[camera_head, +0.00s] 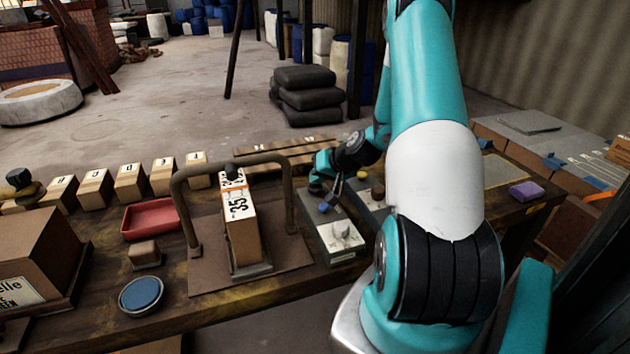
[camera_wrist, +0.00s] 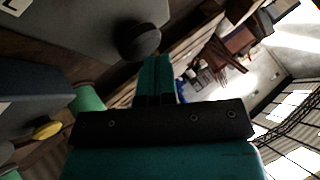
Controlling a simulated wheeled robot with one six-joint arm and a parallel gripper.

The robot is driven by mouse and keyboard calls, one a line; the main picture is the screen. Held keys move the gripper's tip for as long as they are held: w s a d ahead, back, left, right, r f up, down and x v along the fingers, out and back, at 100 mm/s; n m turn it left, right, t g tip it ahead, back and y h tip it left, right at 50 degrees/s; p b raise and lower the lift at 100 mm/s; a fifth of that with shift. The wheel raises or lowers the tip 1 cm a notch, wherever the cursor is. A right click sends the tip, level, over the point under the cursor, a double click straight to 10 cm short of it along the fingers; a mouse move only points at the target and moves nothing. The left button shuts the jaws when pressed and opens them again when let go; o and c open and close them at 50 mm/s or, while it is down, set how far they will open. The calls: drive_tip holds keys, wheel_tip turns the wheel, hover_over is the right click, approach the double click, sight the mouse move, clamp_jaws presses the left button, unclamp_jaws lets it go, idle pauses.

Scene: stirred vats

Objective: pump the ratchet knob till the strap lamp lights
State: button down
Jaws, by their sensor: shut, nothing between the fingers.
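A grey control box (camera_head: 318,228) stands on the bench in the head view, with a dark round knob (camera_head: 316,188) at its far end. My gripper (camera_head: 322,172) is close to that knob. In the wrist view my gripper (camera_wrist: 155,62) has its teal fingers closed together and empty. A black round knob (camera_wrist: 140,40) on a grey box is just beyond the fingertips; I cannot tell whether they touch. A yellow button (camera_wrist: 47,130) shows on another grey box, and also in the head view (camera_head: 362,176). No lamp is clearly identifiable as the strap lamp, lit or unlit.
A tall block marked 35 (camera_head: 239,222) stands on a plate under a bent pipe frame (camera_head: 185,215). A red tray (camera_head: 150,219), a blue round pad (camera_head: 141,294) and several wooden blocks are further left. A purple block (camera_head: 524,191) lies at right.

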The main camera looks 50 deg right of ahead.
drive_tip(key=shift+r+p, duration=0.8)
drive_tip(key=shift+r, duration=0.55)
drive_tip(key=shift+r+p, duration=1.8)
drive_tip(key=shift+r, duration=0.7)
idle(0.3)
wheel_tip(320, 180, up, 4)
drive_tip(key=shift+f+p, duration=0.15)
drive_tip(key=shift+p, duration=1.1)
drive_tip(key=shift+f, duration=0.1)
wheel_tip(320, 180, down, 9)
drive_tip(key=b, duration=0.6)
drive_tip(key=shift+r+b, duration=0.2)
drive_tip(key=shift+b, duration=0.1)
idle(0.6)
